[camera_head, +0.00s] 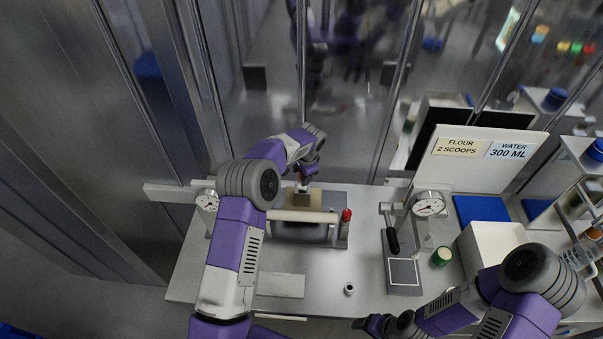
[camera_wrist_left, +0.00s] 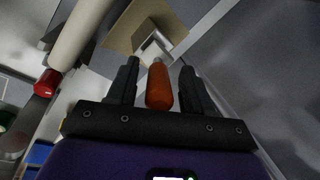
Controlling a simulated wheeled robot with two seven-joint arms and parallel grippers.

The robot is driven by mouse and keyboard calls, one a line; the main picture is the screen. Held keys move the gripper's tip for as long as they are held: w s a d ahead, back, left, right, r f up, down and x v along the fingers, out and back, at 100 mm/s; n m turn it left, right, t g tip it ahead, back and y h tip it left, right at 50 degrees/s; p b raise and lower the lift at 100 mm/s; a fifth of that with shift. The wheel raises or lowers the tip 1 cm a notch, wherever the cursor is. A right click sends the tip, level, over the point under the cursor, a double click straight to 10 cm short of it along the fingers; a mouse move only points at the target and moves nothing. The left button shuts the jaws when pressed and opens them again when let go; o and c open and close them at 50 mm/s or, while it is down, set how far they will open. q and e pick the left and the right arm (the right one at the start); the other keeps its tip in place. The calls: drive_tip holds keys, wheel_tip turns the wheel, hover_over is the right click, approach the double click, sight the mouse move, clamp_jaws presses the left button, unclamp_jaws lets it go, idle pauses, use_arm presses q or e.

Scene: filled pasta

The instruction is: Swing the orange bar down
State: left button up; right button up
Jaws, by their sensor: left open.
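The orange bar (camera_wrist_left: 158,88) shows in the left wrist view as a short rounded handle. It stands between the two dark fingers of my left gripper (camera_wrist_left: 160,66), with a gap visible on each side. The gripper is open. In the head view my left gripper (camera_head: 306,180) is at the back of the bench, over the press-like fixture, and hides most of the bar there. My right gripper (camera_head: 372,324) is low at the bottom edge of the head view, far from the bar; its jaw opening is unclear.
A pale roller (camera_head: 300,215) with a red end (camera_head: 347,215) lies just in front of my left gripper. Two dial gauges (camera_head: 429,204) (camera_head: 207,201) stand on the bench (camera_head: 325,290). A white bin (camera_head: 492,243) and a green tin (camera_head: 441,256) are to the right.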

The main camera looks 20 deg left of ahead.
sight(300, 190)
use_arm(q)
drive_tip(key=shift+w+a+f, duration=0.1)
drive_tip(key=shift+f, duration=0.15)
drive_tip(key=shift+s, duration=0.3)
drive_tip(key=shift+w, duration=0.15)
drive_tip(key=c, duration=0.4)
clamp_jaws()
drive_tip(key=shift+s+d+f+n+t+y+b, duration=0.2)
drive_tip(key=shift+s+f+t+b, duration=0.7)
drive_tip(key=shift+b, duration=4.05)
drive_tip(key=shift+s+d+f+t+y+b, duration=0.2)
drive_tip(key=shift+s+t+y+b, duration=0.75)
drive_tip(key=shift+b, duration=3.95)
drive_tip(key=shift+s+d+f+n+t+h+b, duration=0.1)
drive_tip(key=shift+s+d+f+t+b, duration=0.3)
drive_tip(key=shift+t+b, duration=2.85)
drive_tip(key=g+b, duration=0.3)
drive_tip(key=shift+w+a+f, duration=0.1)
drive_tip(key=shift+a, duration=0.15)
